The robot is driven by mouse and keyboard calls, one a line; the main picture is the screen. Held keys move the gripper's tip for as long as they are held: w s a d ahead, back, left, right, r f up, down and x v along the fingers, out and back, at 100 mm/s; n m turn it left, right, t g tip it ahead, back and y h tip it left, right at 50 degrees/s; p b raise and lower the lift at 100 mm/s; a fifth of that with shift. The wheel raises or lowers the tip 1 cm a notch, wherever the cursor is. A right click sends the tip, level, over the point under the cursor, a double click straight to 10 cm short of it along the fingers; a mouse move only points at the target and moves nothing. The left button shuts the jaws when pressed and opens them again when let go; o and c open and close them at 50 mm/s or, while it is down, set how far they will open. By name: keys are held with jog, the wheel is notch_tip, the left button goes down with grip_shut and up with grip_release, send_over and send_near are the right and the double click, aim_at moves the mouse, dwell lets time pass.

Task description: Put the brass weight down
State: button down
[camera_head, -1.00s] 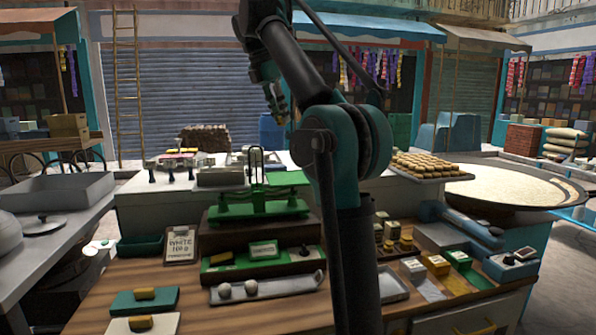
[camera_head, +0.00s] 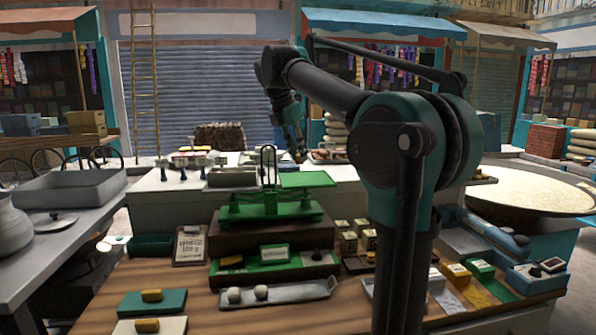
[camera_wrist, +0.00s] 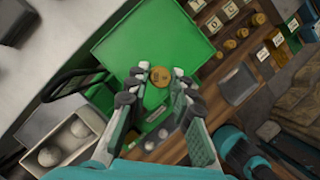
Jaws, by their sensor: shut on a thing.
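My gripper (camera_wrist: 159,74) is shut on a small round brass weight (camera_wrist: 160,77), held between its fingertips in the wrist view. Behind the weight in that view lies the flat green pan (camera_wrist: 125,40) of the balance. In the head view my gripper (camera_head: 299,155) points down above the green pan (camera_head: 308,179) of the green balance (camera_head: 262,211). I cannot tell how large the gap between weight and pan is.
A grey tray with two pale balls (camera_head: 310,291) lies in front of the balance. A rack with several brass weights and small boxes stands to the right, partly behind my arm. A black lever handle (camera_wrist: 68,85) shows left of the pan. Bare wood (camera_head: 200,297) lies in front.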

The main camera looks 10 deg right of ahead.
jog(key=shift+f, duration=2.8)
jog(key=shift+f, duration=0.15)
jog(key=c, duration=1.3)
grip_release()
jog(key=v, duration=1.2)
